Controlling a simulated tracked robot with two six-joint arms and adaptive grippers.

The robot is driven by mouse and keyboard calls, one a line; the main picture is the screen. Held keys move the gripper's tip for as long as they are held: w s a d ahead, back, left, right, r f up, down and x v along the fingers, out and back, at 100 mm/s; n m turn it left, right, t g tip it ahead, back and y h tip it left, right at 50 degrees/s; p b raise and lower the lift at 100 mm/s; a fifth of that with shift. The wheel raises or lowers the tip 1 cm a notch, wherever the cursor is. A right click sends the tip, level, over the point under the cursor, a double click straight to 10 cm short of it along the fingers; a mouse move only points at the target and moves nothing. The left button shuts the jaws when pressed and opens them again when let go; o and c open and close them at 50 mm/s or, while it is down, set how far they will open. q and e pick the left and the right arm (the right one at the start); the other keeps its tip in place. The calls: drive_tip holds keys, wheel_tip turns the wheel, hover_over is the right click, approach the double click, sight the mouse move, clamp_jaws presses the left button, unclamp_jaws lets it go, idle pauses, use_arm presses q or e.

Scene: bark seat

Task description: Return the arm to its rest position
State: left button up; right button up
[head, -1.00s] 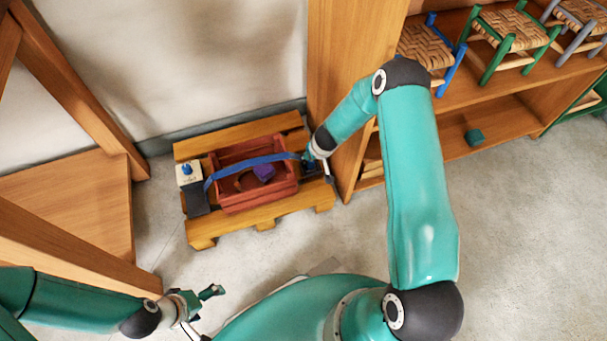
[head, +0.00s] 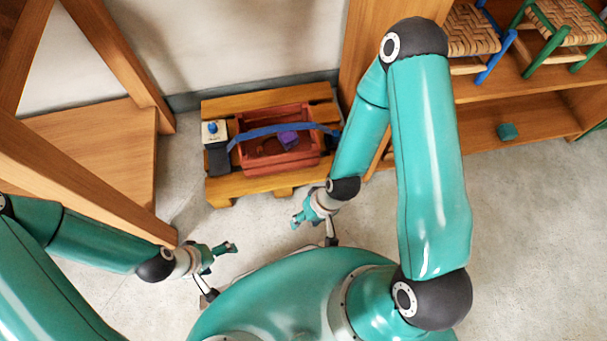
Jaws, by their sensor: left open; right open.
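My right gripper (head: 300,219) is open and empty. It hangs over the floor in front of the pallet, its arm coming in from the right and folded back toward my body. My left gripper (head: 229,252) is open and empty, low over the floor at the left, near my body. A gap of floor shows between the two grippers.
A red crate (head: 268,169) with a purple thing (head: 288,139) inside and a blue strap (head: 270,131) across it sits on a wooden pallet (head: 252,187). A wooden shelf (head: 535,103) with woven stools stands right. A wooden frame (head: 87,187) is left. Floor between is clear.

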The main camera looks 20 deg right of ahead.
wheel_tip(320, 180, up, 34)
drive_tip(key=p, duration=3.4)
